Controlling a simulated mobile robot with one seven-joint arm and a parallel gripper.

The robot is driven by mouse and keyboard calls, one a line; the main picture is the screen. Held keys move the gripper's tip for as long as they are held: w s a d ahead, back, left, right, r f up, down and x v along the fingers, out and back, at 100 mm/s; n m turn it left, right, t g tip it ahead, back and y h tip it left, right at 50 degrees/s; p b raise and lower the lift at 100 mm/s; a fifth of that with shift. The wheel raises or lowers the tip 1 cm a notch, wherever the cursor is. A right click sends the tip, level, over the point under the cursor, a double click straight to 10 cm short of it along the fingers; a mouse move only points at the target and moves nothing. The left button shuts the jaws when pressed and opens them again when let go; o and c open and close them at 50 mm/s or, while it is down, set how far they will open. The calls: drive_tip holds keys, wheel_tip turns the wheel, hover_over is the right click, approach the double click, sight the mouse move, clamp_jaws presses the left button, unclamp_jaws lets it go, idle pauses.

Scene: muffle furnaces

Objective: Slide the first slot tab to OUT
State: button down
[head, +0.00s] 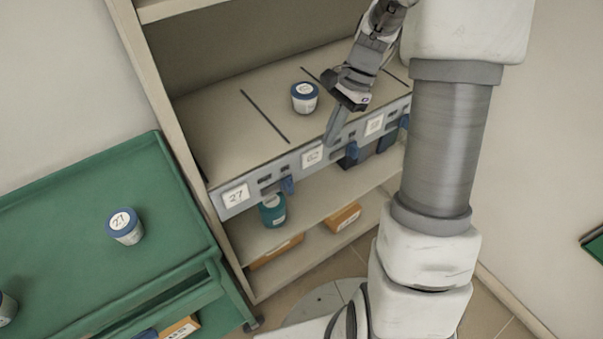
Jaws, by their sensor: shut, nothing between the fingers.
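The grey rail (250,180) on the shelf's front edge carries white label cards and blue tabs. The leftmost slot has a card reading 27 (236,196) and a blue tab (288,185) to its right, at the right end of the dark cut-outs. I cannot read any IN or OUT marking. My gripper (334,133) is shut and empty, pointing down in front of the rail between the middle and right cards, apart from the leftmost tab.
A blue-lidded jar (304,97) stands on the shelf board (215,135) between dark divider lines. A teal container (273,210) and orange boxes (344,217) are on lower shelves. A jar marked 27 (124,226) stands on the green cart (60,210) at left.

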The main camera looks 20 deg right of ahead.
sight(283, 186)
drive_tip(key=shift+f, duration=0.1)
drive_tip(key=b+x, duration=0.3)
drive_tip(key=x, duration=0.7)
drive_tip(key=shift+f, duration=0.25)
drive_tip(key=a, duration=0.2)
drive_tip(key=shift+s+a+r, duration=0.3)
drive_tip(key=shift+s, duration=0.1)
drive_tip(key=shift+s+a+b, duration=0.2)
drive_tip(key=shift+a+b, duration=0.1)
drive_tip(key=shift+a, duration=0.3)
drive_tip(key=a, duration=0.2)
drive_tip(key=s+a+p, duration=0.1)
drive_tip(key=a, duration=0.1)
drive_tip(key=shift+s+a+r+p, duration=0.1)
drive_tip(key=shift+s+r+p, duration=0.1)
drive_tip(key=shift+p, duration=0.1)
drive_tip(key=shift+s+a+f, duration=0.1)
drive_tip(key=shift+a+f, duration=0.05)
drive_tip(key=shift+a, duration=0.2)
drive_tip(key=shift+d, duration=0.1)
